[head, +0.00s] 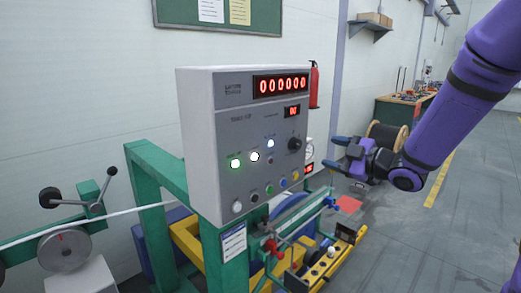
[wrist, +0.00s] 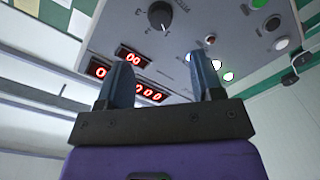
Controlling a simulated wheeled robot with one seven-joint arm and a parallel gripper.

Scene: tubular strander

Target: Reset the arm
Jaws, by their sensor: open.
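My purple arm comes in from the upper right in the head view. My gripper (head: 340,154) is just right of the grey control box (head: 215,110), apart from it as far as I can see. Its two blue fingers are spread with nothing between them. In the wrist view the open fingers of my gripper (wrist: 163,85) stand in front of the panel. The panel has a red digit display (head: 281,86), a smaller display (head: 292,111), a black knob (head: 295,144), lit white and green lamps, and a row of buttons along its lower part. The displays read zeros.
A green frame (head: 150,190) carries the box, with yellow machine parts below. A wire spool (head: 385,136) is behind my gripper. A workbench (head: 400,110) and red fire extinguisher (head: 314,85) are farther back. Grey floor at the right is clear.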

